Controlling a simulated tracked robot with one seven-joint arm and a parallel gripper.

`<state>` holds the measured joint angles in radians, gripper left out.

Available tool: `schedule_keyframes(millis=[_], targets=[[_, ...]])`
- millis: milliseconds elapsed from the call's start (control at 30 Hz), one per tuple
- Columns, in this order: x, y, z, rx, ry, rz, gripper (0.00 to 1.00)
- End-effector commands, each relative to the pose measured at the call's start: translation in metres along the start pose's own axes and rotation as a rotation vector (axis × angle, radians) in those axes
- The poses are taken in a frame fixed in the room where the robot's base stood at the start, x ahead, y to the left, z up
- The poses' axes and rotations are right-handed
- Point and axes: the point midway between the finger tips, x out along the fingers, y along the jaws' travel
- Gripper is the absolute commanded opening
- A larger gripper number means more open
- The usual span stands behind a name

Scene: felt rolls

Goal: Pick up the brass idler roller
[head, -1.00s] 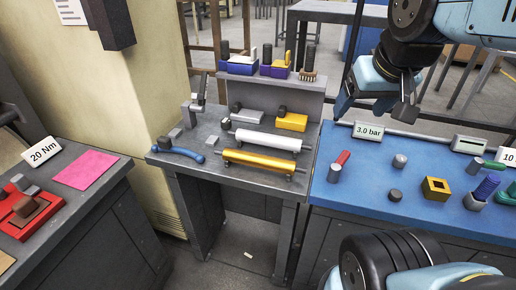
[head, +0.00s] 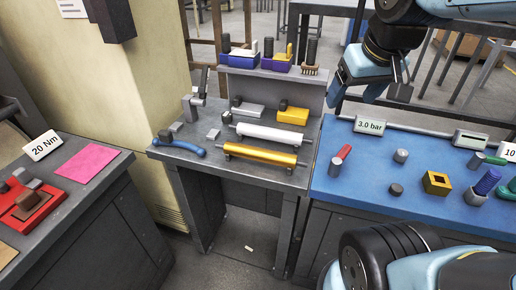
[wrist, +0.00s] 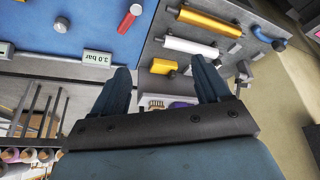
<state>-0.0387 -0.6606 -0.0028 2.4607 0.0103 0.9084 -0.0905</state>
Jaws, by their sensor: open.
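The brass idler roller (head: 260,154) is a gold cylinder lying level across small supports at the front of the grey bench, with a thin shaft end at each side. It also shows in the wrist view (wrist: 211,22) at the top. A white roller (head: 270,133) lies parallel just behind it. My gripper (head: 371,84) is in the air above the back of the blue bench, to the right of and apart from the brass roller. In the wrist view its two fingers (wrist: 162,88) are spread wide, with nothing between them.
The blue bench (head: 335,185) on the right holds several small parts and a "3.0 bar" sign (head: 369,126). A blue-handled tool (head: 180,146) lies left of the brass roller. A raised shelf (head: 290,83) with small bins stands behind the rollers.

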Motion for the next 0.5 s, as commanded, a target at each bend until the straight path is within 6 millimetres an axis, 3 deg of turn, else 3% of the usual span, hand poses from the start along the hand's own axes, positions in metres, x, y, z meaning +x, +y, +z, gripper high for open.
schedule_keyframes(millis=[500], targets=[[0.075,-0.052,-0.076,-0.475,-0.222,-0.141,0.76]])
